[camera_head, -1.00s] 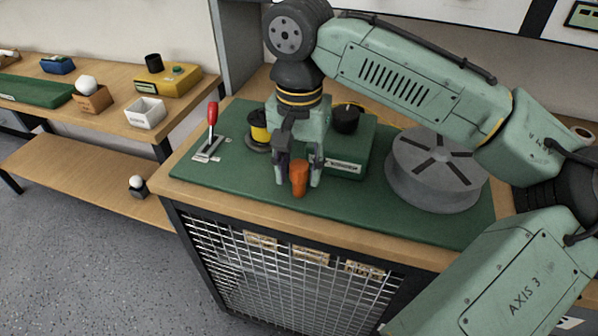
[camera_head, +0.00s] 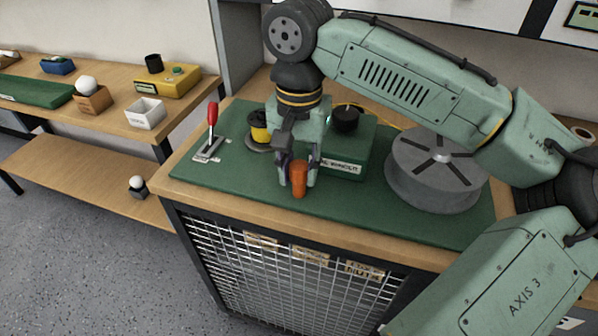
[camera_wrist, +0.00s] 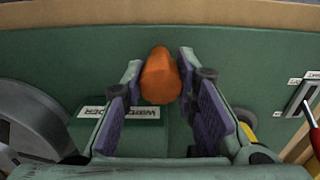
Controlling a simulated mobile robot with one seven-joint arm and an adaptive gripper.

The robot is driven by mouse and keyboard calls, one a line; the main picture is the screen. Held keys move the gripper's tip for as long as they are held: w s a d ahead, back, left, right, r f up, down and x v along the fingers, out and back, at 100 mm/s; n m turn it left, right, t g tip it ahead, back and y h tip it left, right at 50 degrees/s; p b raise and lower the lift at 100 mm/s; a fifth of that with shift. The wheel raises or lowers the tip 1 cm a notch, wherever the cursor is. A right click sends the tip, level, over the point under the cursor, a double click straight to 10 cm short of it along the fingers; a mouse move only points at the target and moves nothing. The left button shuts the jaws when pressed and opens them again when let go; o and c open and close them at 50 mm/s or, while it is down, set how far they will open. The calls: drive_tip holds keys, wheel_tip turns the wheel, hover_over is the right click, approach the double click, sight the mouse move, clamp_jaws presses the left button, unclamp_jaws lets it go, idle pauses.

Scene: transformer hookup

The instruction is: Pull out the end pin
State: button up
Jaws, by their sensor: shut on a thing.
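An orange pin (camera_head: 299,180), taken as the end pin, stands upright near the front of the green mat, in front of the green winder box (camera_head: 346,148). My gripper (camera_head: 299,172) points down and is shut on the pin, one finger on each side. In the wrist view the pin's rounded orange body (camera_wrist: 160,78) sits between the purple finger pads. The pin's lower end, and whether it rests in or on anything, I cannot make out.
A grey spool (camera_head: 436,170) stands right of the winder box. A red-handled lever (camera_head: 212,130) and a yellow-black part (camera_head: 260,127) stand to the left. The front strip of the green mat (camera_head: 390,218) is clear. A side table (camera_head: 105,112) holds several small items.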

sight(299, 166)
drive_tip(key=shift+r+p, duration=2.3)
drive_tip(key=shift+r, duration=0.05)
clamp_jaws()
wheel_tip(299, 166, up, 3)
drive_tip(key=p, duration=0.3)
drive_tip(key=shift+r, duration=1)
